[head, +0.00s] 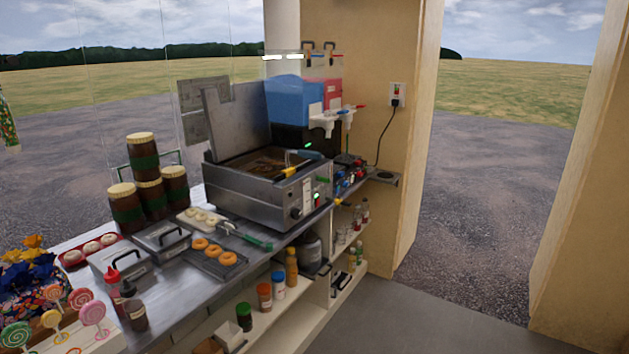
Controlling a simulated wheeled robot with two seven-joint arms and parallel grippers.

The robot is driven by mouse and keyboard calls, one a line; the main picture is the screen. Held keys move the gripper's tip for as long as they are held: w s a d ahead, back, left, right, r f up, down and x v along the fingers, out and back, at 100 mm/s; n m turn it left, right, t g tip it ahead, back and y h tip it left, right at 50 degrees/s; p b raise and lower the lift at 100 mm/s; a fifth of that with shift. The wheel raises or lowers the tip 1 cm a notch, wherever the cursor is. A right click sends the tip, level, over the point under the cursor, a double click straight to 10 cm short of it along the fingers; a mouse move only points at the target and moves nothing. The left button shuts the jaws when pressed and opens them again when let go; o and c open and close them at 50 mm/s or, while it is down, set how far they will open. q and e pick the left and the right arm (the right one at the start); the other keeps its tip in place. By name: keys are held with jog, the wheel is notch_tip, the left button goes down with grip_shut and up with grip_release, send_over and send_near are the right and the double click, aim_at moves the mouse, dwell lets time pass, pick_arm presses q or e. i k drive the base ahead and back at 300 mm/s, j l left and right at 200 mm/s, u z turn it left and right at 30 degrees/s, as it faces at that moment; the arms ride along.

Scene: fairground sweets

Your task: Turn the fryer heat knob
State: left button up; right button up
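The steel fryer (245,199) stands on the counter with its lid raised at the back. A small dark round knob (296,213) sits low on its front face, near the right corner. A pale label panel and a green lit spot (317,196) are to the right of the knob. The knob's setting is too small to read. Dark oil and a basket with handles show in the open top. Neither of my grippers is in view.
Stacked jars (148,187) stand further left. A blue and red drink dispenser (292,100) stands behind. The floor (400,322) in front right is clear.

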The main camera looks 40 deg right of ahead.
aim_at(296, 214)
jog(key=z, duration=1.1)
jog(key=i+l+u, duration=0.1)
jog(key=l, duration=0.25)
jog(key=i+l, duration=0.3)
jog(key=i+l+u, duration=0.15)
jog(key=l, duration=0.2)
jog(key=i+l+u, duration=0.1)
jog(key=i+l, duration=0.15)
jog(key=l, duration=0.15)
jog(key=i+l, duration=0.15)
jog(key=l, duration=0.2)
jog(key=i+l+u, duration=0.15)
jog(key=l, duration=0.25)
jog(key=i+l+u, duration=0.1)
jog(key=l, duration=0.3)
jog(key=i, duration=0.05)
